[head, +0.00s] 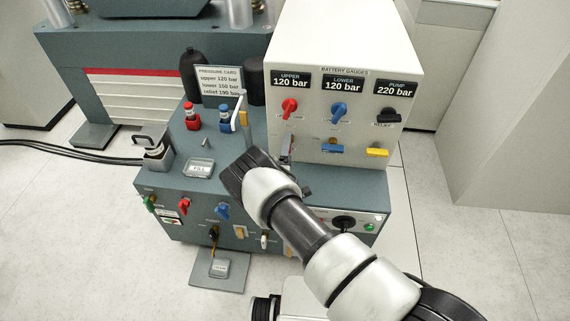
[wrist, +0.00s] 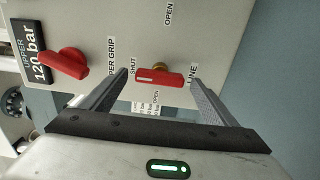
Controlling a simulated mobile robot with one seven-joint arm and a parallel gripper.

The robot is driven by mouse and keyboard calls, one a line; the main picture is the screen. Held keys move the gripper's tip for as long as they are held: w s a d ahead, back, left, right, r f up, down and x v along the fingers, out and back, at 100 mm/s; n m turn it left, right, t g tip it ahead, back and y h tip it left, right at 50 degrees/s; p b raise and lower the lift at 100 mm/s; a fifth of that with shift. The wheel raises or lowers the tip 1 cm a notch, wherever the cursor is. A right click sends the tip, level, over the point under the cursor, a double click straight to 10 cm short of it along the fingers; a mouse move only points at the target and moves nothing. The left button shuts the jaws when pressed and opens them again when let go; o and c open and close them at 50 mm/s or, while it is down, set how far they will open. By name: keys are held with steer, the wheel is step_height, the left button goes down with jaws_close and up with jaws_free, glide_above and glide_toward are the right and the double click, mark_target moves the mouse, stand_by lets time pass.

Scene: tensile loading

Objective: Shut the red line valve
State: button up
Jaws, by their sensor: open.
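In the wrist view, the red line valve (wrist: 158,77) is a red bar handle on a brass stem, set on the pale panel. Its bar runs along the line between the SHUT and LINE labels, with its white-marked end on the SHUT side. An OPEN label shows just below the bar in the picture. My gripper (wrist: 160,80) is open, with one finger on either side of the bar's ends; I see gaps and cannot tell any contact. In the head view my gripper (head: 287,150) is at the panel's lower left and hides the valve.
A red upper knob (wrist: 63,63) sits beside the valve. In the head view, a blue valve (head: 332,149) and a yellow valve (head: 377,152) are to the right. The pressure card (head: 220,83) and a blue-handled lever (head: 228,119) stand to the left.

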steer(key=s+p, duration=0.1)
steer(key=s, duration=1.6)
steer(key=shift+a+p, duration=0.3)
steer(key=shift+p, duration=0.05)
steer(key=shift+w+r, duration=0.1)
